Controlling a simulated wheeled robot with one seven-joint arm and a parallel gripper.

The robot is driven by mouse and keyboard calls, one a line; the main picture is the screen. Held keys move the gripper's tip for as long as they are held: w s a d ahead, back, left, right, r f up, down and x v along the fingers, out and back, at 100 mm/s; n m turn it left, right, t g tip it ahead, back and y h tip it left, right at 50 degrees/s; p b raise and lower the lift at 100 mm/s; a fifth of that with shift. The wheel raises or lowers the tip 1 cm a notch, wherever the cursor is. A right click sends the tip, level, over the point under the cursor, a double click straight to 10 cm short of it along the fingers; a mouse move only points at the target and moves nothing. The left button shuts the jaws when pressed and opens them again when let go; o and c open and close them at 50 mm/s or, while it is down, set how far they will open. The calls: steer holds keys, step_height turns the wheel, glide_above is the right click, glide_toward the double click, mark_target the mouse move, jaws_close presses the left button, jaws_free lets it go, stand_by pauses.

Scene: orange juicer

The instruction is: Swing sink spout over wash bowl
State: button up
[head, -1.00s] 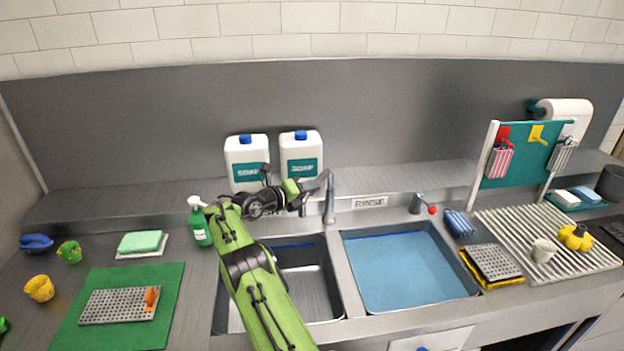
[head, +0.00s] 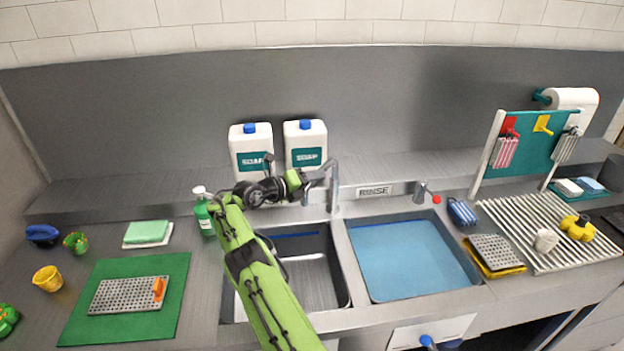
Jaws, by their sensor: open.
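The sink spout (head: 333,183) is a silver tap standing behind the divider between two basins. Its tip bends left, toward my gripper. The left basin (head: 312,275) is bare metal and partly hidden by my green arm. The right basin (head: 409,257) is filled with blue and has a "RINSE" label (head: 374,191) behind it; I cannot tell which basin is the wash bowl. My gripper (head: 308,182) is open, just left of the spout near its upper part. I cannot tell whether it touches the spout.
Two white soap jugs (head: 251,152) stand behind my gripper. A small red-tipped tap (head: 424,192) stands behind the right basin. A ribbed drainboard (head: 520,225) lies at the right.

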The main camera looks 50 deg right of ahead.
steer(key=shift+r, duration=0.2)
steer(key=b+v, duration=0.1)
steer(key=v, duration=1.4)
steer(key=shift+a+b, duration=0.35)
steer(key=shift+b, duration=0.05)
steer(key=shift+w+f, duration=0.1)
